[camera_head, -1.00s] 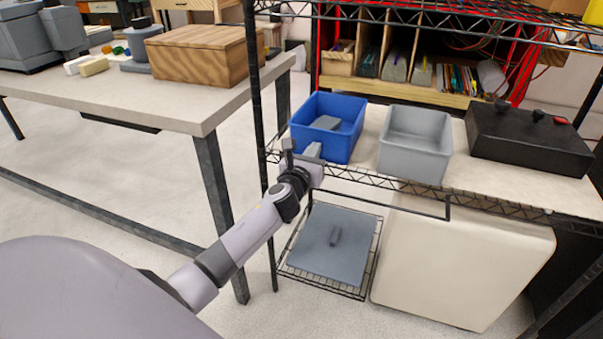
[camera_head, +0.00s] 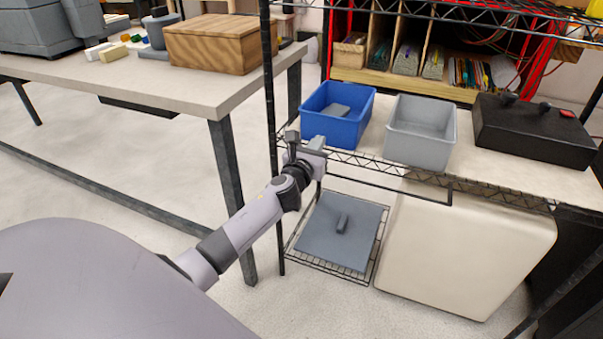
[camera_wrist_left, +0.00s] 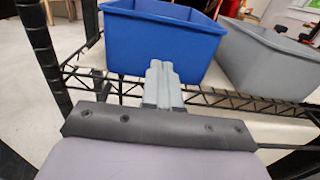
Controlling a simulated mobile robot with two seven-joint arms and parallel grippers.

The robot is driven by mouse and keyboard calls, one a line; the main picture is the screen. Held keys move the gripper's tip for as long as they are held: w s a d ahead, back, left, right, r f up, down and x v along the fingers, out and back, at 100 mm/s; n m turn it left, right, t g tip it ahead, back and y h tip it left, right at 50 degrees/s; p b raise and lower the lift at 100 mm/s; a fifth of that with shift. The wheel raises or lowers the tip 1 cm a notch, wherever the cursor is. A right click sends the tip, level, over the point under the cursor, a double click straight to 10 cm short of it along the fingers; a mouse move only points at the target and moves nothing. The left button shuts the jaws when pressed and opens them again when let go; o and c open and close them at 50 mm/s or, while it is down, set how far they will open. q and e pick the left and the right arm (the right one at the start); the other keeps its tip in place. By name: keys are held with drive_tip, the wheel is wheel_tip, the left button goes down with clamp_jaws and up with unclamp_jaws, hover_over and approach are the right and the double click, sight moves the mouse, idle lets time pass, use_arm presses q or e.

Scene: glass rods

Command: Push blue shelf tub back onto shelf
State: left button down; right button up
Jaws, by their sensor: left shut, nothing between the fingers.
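The blue shelf tub (camera_head: 332,128) stands upright on the wire shelf's pale top, at its left end, with a grey block (camera_head: 340,110) inside. In the left wrist view the tub's front wall (camera_wrist_left: 165,42) fills the upper middle. My left gripper (camera_head: 319,141) is at the shelf's front edge, just in front of the tub's lower front wall. Its fingers are shut and empty; in the left wrist view the fingertips (camera_wrist_left: 160,66) overlap the bottom of that wall. I cannot tell whether they touch it. My right gripper is out of view.
A grey tub (camera_head: 420,150) stands right of the blue one, with a black box (camera_head: 530,135) farther right. A dark shelf post (camera_head: 271,120) rises left of my gripper. Wooden dividers (camera_head: 405,85) stand behind. A worktable (camera_head: 225,95) is at the left.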

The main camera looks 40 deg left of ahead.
use_arm(q)
drive_tip(key=p+v, duration=0.2)
drive_tip(key=v, duration=0.8)
drive_tip(key=shift+s, duration=0.15)
drive_tip(key=shift+d, duration=0.1)
drive_tip(key=s+d+f+n+g+h, duration=0.35)
drive_tip(key=s+d+f+n, duration=0.45)
drive_tip(key=s+n, duration=0.55)
drive_tip(key=s+d+f+n+g+h, duration=0.35)
drive_tip(key=s+d+f+n, duration=0.55)
drive_tip(key=n, duration=0.8)
wheel_tip(320, 180, up, 13)
drive_tip(key=s+a+p, duration=0.1)
drive_tip(key=p, duration=1.3)
drive_tip(key=shift+s+a+f+y, duration=0.2)
drive_tip(key=shift+s+a+y, duration=0.05)
drive_tip(key=shift+s+y, duration=0.15)
